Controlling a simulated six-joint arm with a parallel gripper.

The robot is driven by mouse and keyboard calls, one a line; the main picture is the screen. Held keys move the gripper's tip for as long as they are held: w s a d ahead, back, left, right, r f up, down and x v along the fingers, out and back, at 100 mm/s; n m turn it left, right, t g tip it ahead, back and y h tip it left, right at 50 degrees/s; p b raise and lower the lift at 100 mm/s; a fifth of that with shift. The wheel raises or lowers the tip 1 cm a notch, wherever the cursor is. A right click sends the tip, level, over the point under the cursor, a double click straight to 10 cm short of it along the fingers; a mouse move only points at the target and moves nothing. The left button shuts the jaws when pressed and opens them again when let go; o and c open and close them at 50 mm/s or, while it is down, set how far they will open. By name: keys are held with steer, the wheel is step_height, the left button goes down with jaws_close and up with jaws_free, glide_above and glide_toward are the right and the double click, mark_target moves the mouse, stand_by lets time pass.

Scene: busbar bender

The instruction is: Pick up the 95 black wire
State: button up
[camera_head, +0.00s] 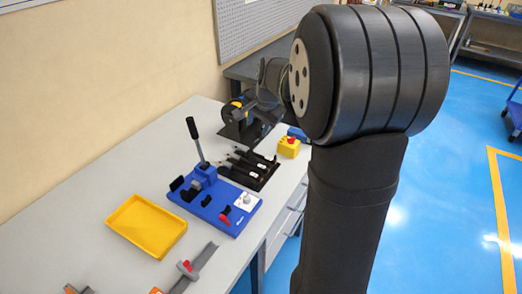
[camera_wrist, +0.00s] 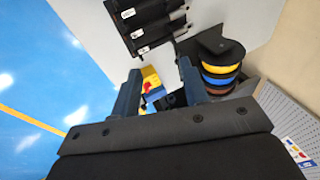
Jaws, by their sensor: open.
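Several black wires with small white labels lie side by side in a black holder; they show in the head view (camera_head: 245,164) and at the top of the wrist view (camera_wrist: 150,27). The labels are too small to read, so I cannot tell which wire is the 95. My gripper (camera_wrist: 160,67) is open in the wrist view, with nothing between its fingers. The wires lie beyond its fingertips and apart from them. In the head view my arm reaches over the back of the bench, and the gripper is small and dark against the spool stand.
A spool stand (camera_wrist: 222,70) with yellow, blue and red-brown spools is close to the right finger. A yellow box with a red button (camera_head: 288,147) sits at the bench edge. A blue bender (camera_head: 215,200) with an upright lever and a yellow tray (camera_head: 147,227) stand nearer.

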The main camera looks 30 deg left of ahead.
steer(key=n+t+h, duration=0.1)
steer(key=n+h, duration=0.3)
steer(key=n, duration=1.4)
glide_toward(255, 164)
steer(key=shift+x, duration=4.15)
jaws_close()
